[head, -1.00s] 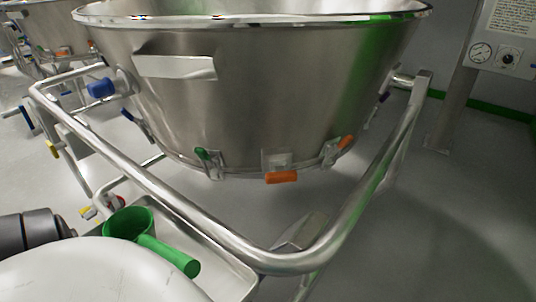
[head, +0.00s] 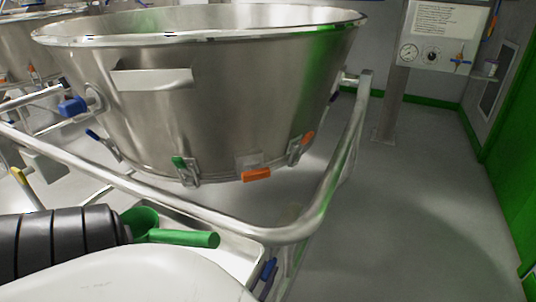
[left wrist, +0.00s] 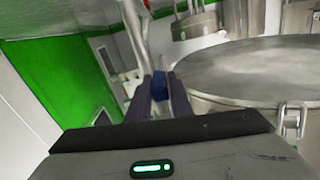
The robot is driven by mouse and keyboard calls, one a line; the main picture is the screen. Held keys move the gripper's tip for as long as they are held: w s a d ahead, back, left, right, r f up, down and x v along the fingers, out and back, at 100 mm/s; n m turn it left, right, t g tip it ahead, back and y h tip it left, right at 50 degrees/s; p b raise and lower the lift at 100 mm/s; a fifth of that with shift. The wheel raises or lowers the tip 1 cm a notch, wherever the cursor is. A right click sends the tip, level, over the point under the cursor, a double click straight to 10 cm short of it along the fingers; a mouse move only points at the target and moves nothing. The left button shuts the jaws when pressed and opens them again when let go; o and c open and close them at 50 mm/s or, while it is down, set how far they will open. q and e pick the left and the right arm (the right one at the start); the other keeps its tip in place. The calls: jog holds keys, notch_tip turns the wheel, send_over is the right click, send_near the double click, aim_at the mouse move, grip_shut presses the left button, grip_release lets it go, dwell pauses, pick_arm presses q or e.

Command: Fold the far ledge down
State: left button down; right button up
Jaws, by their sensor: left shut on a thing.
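My left gripper (left wrist: 160,88) is shut on a small blue piece (left wrist: 159,84) in the left wrist view; the fingers hide most of it. A pale bar rises just behind that piece. In the head view, only a dark ribbed part of my left arm (head: 65,240) shows at lower left; its fingertips are not seen there. I cannot tell which part is the far ledge, or whether the blue piece belongs to it. My right gripper is not in view.
A large steel bowl (head: 215,110) stands in a tubular frame (head: 275,235) with orange, green and blue clamps. Floor at right is clear; a gauge panel (head: 438,50) stands behind.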

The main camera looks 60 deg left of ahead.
pick_arm(q)
jog(key=shift+d+r, duration=0.1)
jog(key=shift+d, duration=0.15)
jog(key=c, duration=1.7)
grip_release()
jog(key=shift+o, duration=0.3)
jog(key=shift+r, duration=0.1)
